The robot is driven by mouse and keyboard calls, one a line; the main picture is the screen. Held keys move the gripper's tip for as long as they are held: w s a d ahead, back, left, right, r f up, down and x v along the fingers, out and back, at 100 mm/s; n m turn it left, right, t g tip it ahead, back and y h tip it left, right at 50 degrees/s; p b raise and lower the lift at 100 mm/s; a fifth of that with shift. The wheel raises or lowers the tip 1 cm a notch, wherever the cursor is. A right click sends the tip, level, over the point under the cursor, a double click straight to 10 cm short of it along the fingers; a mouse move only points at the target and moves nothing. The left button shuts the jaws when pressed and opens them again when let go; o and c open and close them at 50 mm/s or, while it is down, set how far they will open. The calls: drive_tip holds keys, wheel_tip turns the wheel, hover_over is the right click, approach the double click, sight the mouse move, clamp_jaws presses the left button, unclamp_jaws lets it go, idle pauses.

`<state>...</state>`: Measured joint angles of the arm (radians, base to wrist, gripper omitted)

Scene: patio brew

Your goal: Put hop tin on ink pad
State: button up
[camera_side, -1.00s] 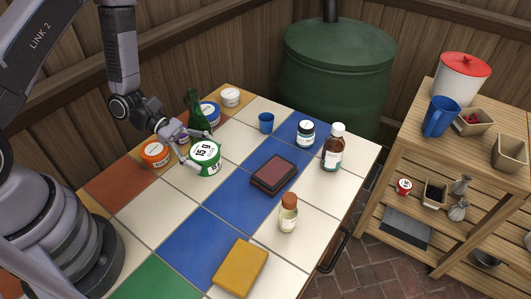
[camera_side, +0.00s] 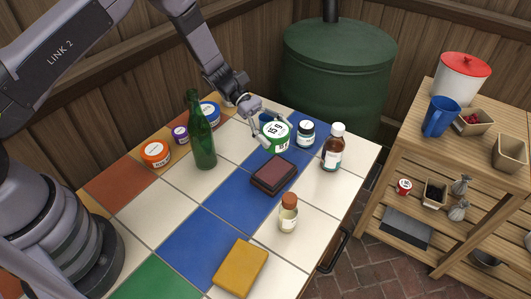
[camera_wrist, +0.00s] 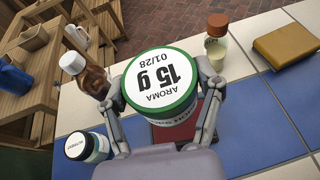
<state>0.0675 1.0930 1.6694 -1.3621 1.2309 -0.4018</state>
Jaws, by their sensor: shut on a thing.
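The hop tin, green with a white lid reading 15 g (camera_side: 275,133), is held by my gripper (camera_side: 262,122). In the wrist view the fingers of my gripper (camera_wrist: 160,92) clasp the tin (camera_wrist: 163,80) from both sides, lid facing the camera. The ink pad, a dark case with a brownish-red top (camera_side: 273,172), lies on the tiled table. In the side view the tin appears just behind the pad, apparently raised. In the wrist view the tin covers most of the pad, whose reddish part (camera_wrist: 175,132) shows below it.
A green bottle (camera_side: 202,140) stands left, a cork-topped vial (camera_side: 288,215) and yellow block (camera_side: 241,267) in front.

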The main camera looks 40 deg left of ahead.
sight(274, 170)
wheel_tip(274, 170, down, 9)
drive_tip(key=shift+r, duration=0.2)
idle(0.3)
drive_tip(key=o, duration=1)
drive_tip(key=shift+f, duration=0.1)
drive_tip(key=shift+o, duration=0.2)
drive_tip(key=shift+a+r, duration=0.1)
drive_tip(key=shift+r, duration=0.1)
drive_tip(key=v, duration=1.2)
drive_tip(key=shift+f, duration=0.1)
